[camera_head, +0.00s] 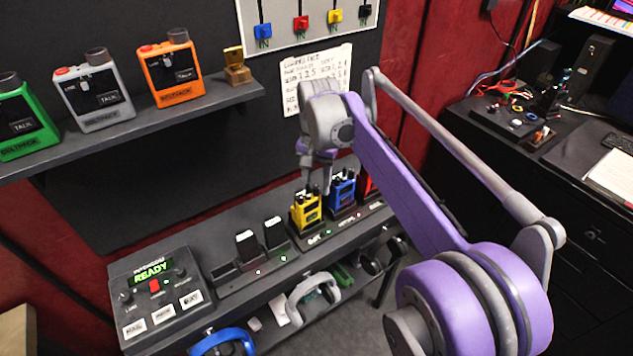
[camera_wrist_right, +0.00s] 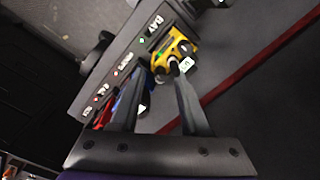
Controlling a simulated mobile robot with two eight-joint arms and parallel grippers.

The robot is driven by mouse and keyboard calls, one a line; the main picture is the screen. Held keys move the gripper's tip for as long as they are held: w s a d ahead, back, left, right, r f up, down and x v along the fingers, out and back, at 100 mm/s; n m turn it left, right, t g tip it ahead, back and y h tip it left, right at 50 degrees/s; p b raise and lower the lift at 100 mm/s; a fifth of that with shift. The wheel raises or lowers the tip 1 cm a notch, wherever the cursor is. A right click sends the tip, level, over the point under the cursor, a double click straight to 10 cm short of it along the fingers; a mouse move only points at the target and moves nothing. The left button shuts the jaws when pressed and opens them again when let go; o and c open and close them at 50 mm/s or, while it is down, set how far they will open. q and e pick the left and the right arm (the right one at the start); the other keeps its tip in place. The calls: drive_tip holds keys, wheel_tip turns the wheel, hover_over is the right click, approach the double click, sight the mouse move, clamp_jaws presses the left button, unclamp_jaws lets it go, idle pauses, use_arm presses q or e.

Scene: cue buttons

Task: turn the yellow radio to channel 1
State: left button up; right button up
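The yellow radio (camera_head: 305,212) stands upright in a dock slot on the grey bench, left of the blue radio (camera_head: 342,192). My right gripper (camera_head: 317,182) is just above the yellow radio, pointing down. In the right wrist view the two fingers (camera_wrist_right: 158,74) are apart, with one fingertip close to the top of the yellow radio (camera_wrist_right: 183,44). I cannot tell whether it touches. A small display on the radio's top is partly seen; its channel is not readable. My left gripper is not in view.
A red radio (camera_head: 369,185) stands right of the blue one, partly hidden by my arm. Black battery packs (camera_head: 274,232) and a control box reading READY (camera_head: 152,280) sit to the left.

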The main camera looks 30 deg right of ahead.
sight(317, 188)
drive_tip(key=shift+r, duration=0.1)
wheel_tip(317, 188, up, 11)
drive_tip(key=p, duration=0.1)
drive_tip(key=shift+f, duration=0.2)
idle(0.4)
drive_tip(key=shift+s, duration=0.15)
